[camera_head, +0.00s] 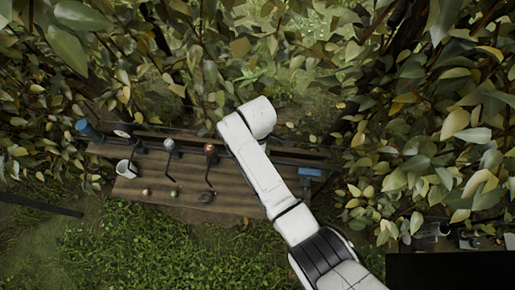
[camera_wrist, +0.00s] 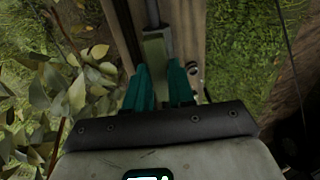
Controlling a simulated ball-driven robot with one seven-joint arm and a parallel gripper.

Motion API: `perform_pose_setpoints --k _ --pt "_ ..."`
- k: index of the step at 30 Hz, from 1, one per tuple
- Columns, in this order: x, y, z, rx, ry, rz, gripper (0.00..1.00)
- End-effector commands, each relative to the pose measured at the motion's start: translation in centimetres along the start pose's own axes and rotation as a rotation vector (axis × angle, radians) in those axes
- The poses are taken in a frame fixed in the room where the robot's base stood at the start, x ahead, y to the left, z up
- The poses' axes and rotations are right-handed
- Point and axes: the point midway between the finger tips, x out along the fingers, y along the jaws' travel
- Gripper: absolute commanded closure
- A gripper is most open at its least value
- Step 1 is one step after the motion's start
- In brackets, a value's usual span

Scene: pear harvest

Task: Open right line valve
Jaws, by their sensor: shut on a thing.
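In the wrist view, the teal fingers of my gripper (camera_wrist: 160,88) stand on either side of a grey-green bar-like piece (camera_wrist: 155,55) and are shut on it. The piece lines up with a thin pipe running away above it. It may be the valve's handle, but its full shape is hidden by the fingers and gripper body. In the head view, my white arm covers the middle of the plank bench, and my gripper is hidden there. A blue T-shaped fitting (camera_head: 310,173) shows just right of the arm; I cannot tell whether it is the right line valve.
The wooden bench (camera_head: 190,190) carries a white mug (camera_head: 126,168), a blue cylinder (camera_head: 88,128), thin upright fittings (camera_head: 170,148) and small round objects. Leafy branches crowd both sides, with leaves close to my gripper at the left of the wrist view (camera_wrist: 70,90). Grass lies in front.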

Motion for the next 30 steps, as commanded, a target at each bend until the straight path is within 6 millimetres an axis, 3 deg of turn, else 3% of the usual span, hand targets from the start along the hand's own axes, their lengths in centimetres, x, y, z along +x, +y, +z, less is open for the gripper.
perform_pose_setpoints --k 8,17,23,30 --pt "-0.1 0.0 -0.1 -0.002 0.001 0.002 0.52" --pt "-0.3 0.1 -0.1 0.0 0.001 0.002 0.51" --pt "-2.7 0.1 -0.1 0.0 0.003 0.005 0.51" --pt "-7.3 0.1 -0.1 -0.001 0.003 0.005 0.51"
